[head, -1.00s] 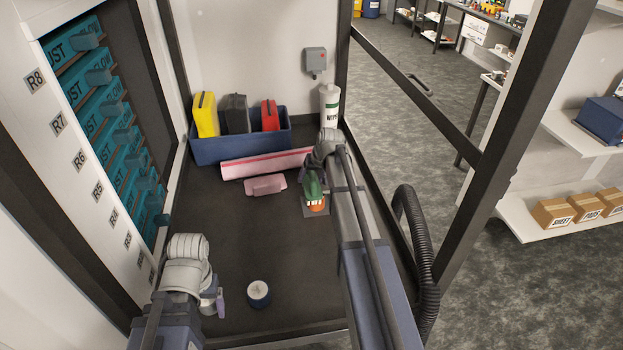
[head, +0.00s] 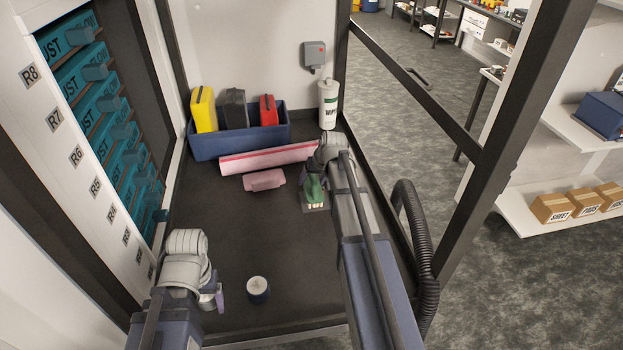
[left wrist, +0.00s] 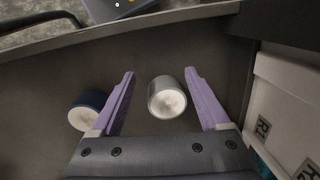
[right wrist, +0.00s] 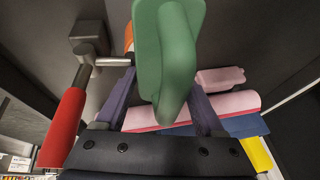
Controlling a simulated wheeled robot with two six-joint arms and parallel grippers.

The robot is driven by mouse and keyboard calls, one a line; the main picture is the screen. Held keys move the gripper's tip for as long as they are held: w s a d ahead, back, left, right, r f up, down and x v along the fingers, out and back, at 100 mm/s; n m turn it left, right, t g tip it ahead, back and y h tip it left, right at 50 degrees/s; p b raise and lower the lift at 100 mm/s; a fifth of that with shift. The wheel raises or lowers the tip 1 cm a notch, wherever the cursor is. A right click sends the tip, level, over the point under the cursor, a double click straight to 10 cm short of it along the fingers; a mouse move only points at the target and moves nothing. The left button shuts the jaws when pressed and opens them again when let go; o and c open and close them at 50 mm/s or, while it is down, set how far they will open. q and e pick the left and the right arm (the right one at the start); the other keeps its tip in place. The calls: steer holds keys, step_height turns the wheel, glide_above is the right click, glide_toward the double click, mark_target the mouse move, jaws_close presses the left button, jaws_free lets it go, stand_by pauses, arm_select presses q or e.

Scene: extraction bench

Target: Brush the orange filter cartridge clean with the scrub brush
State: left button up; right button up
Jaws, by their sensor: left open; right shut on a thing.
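My right gripper (right wrist: 160,105) is shut on the green scrub brush (right wrist: 168,50), which also shows in the head view (head: 314,188). A sliver of the orange filter cartridge (right wrist: 129,38) shows beside the brush in the right wrist view; the brush hides the rest. My left gripper (left wrist: 160,82) is open at the front left. A grey cylinder with a pale top (left wrist: 167,98) appears between its fingers, ungripped.
A dark blue cylinder with a white top (head: 258,290) stands right of my left gripper. A pink pad (head: 264,180), a pink roll (head: 270,157), a blue bin (head: 240,143) with cases and a white bottle (head: 328,105) are behind. A red handle (right wrist: 65,128) is near the brush.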

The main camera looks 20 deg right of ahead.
arm_select(q)
steer(key=shift+w, duration=0.1)
arm_select(e)
steer(key=shift+s+a+f, duration=0.15)
steer(key=shift+s, duration=0.45)
arm_select(q)
steer(key=shift+s+r, duration=0.15)
steer(key=shift+s, duration=0.15)
arm_select(e)
steer(key=shift+w+d+r, duration=0.15)
steer(key=shift+w, duration=0.35)
steer(key=shift+w+d+r, duration=0.15)
steer(key=shift+w, duration=0.45)
arm_select(q)
steer(key=shift+w, duration=0.1)
arm_select(e)
step_height(320, 180, up, 6)
steer(key=p, duration=0.6)
steer(key=shift+w, duration=0.15)
arm_select(q)
step_height(320, 180, up, 6)
